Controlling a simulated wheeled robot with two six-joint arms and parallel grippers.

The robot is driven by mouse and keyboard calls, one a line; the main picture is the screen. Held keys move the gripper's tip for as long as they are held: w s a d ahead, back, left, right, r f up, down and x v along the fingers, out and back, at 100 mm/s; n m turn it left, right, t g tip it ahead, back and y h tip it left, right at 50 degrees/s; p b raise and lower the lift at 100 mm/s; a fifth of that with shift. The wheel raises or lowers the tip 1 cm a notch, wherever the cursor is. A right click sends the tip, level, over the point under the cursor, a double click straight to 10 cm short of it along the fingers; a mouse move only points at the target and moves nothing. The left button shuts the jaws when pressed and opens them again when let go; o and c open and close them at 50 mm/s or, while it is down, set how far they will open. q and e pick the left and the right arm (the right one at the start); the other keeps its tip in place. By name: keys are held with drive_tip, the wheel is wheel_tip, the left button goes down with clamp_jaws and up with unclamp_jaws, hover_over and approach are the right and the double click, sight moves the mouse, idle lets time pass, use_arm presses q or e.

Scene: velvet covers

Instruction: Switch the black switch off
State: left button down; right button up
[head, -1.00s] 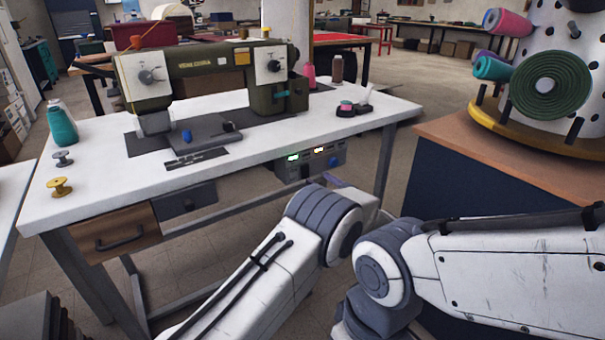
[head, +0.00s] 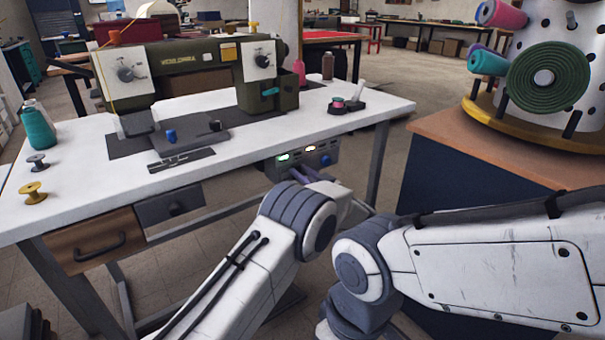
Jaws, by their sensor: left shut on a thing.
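A grey control box (head: 335,152) hangs under the front edge of the white sewing table (head: 290,130). Its front carries a greenish lit spot, a yellowish lit spot and a blue knob (head: 325,160). My left gripper (head: 301,173) reaches up to the lower left of this front, its two purple-grey fingertips close together at the panel. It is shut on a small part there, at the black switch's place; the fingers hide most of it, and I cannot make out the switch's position. My right gripper is out of view; only my right arm shows.
An olive sewing machine (head: 190,75) stands on the table. Two drawers, one wooden (head: 97,240) and one grey (head: 168,204), hang left of the box. A wood-topped cabinet (head: 440,125) with a fabric-roll stand is at the right.

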use_arm(q)
drive_tip(key=shift+s+d+f+t+y+b, duration=0.15)
drive_tip(key=shift+f+t+y+b, duration=0.2)
drive_tip(key=shift+t+y+b, duration=0.5)
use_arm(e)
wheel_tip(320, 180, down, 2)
use_arm(q)
drive_tip(key=c, duration=0.6)
unclamp_jaws()
